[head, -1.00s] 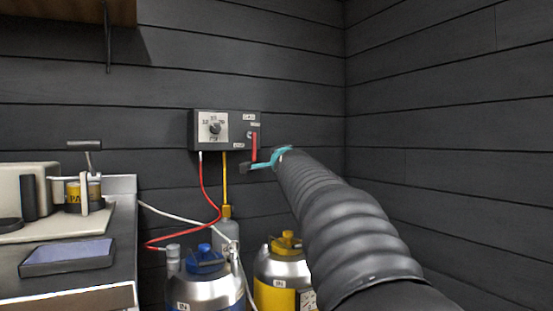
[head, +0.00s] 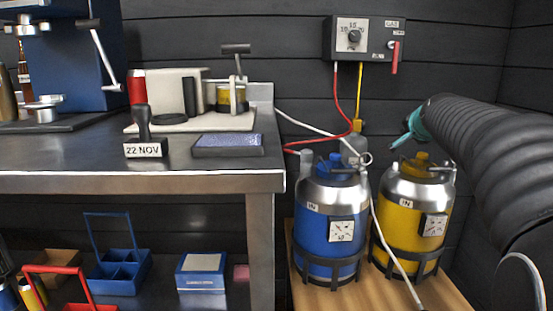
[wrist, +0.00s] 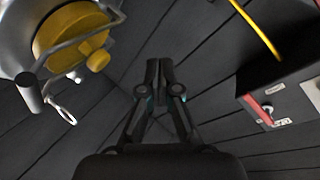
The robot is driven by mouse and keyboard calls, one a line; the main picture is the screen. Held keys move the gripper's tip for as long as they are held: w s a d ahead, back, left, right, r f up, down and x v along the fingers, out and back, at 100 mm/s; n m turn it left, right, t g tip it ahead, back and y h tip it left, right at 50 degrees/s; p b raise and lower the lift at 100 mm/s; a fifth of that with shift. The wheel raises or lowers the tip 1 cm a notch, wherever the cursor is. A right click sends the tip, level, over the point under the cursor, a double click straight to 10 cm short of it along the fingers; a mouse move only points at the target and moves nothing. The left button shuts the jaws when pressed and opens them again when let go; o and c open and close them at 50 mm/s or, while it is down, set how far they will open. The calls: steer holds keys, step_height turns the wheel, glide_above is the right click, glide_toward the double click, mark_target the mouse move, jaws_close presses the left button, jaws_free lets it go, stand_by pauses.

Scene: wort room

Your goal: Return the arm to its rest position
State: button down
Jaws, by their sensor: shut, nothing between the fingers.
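My gripper (wrist: 158,75) is shut and empty in the wrist view, its two dark fingers together. In the head view my arm comes in from the right edge, and only a teal part of its end shows (head: 408,131), in front of the dark wall above the yellow keg (head: 408,215). The fingertips are mostly hidden there. In the wrist view the yellow keg's top (wrist: 75,35) is at upper left and the gas box (wrist: 290,90) with its red lever is at right. The gripper appears apart from both.
A blue keg (head: 325,232) stands beside the yellow one, with red and white hoses near it. The steel bench (head: 190,181) at left carries a stamp (head: 143,140), an ink pad (head: 228,146) and a can-holding device. Crates (head: 118,270) sit on its lower shelf.

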steer(key=s+a+f+n+g+y+p, duration=0.1)
steer(key=s+a+f+n+g, duration=0.25)
steer(key=s+a+f, duration=0.4)
steer(key=s+a+f+n+g+y+p, duration=0.25)
steer(key=s+a+f+n, duration=0.2)
steer(key=s+f, duration=0.6)
steer(key=s+a+n+g+p, duration=0.1)
steer(key=s+a+n, duration=0.1)
steer(key=s, duration=0.8)
steer(key=s+a+n+p, duration=0.2)
steer(key=s+a, duration=0.2)
steer(key=s, duration=0.6)
steer(key=shift+s+a+f+g, duration=0.15)
steer(key=shift+a+f+g, duration=0.2)
steer(key=shift+g, duration=0.05)
